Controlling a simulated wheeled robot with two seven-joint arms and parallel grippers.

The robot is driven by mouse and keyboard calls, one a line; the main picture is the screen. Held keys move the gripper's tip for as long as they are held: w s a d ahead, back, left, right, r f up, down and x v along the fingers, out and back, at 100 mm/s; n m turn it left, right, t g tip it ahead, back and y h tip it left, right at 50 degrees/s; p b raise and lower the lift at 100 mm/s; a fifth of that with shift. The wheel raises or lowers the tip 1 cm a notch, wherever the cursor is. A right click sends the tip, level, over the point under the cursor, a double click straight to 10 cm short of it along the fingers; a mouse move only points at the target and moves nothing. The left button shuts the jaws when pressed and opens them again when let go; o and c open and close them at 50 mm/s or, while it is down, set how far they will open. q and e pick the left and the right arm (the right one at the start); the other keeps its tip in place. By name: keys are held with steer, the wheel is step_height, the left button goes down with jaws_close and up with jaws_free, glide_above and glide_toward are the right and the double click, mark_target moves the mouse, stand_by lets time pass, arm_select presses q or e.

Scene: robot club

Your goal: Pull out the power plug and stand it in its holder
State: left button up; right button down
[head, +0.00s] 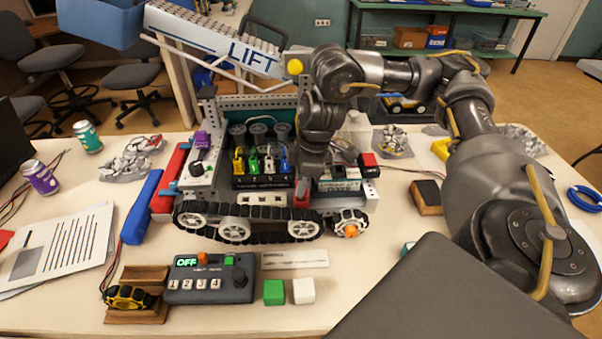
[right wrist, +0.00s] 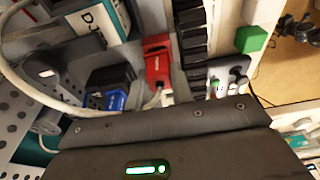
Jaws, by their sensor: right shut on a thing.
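The red power plug (right wrist: 158,65) shows in the right wrist view, upright beside the black track, with a light cable at its near end. In the head view, a small red part of it (head: 302,194) shows low on the side of the tracked robot. My right gripper (head: 313,178) points down there, shut on the red plug; its fingertips are mostly hidden by its own body and the machine. I cannot tell whether the plug is still seated in its socket. I cannot clearly pick out the plug's holder. My left gripper is not in view.
The tracked robot (head: 245,222) carries a raised LIFT arm (head: 220,45). In front lie a control box reading OFF (head: 210,279), a wooden cradle (head: 137,316), a green cube (head: 274,292) and a white cube (head: 303,290).

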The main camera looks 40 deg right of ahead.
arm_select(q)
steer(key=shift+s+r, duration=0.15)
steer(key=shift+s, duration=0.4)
arm_select(e)
steer(key=shift+f, duration=0.1)
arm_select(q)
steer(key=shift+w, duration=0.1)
arm_select(e)
steer(key=shift+f, duration=0.1)
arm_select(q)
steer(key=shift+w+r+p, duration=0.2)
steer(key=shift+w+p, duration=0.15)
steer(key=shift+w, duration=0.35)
arm_select(e)
steer(key=shift+f, duration=0.15)
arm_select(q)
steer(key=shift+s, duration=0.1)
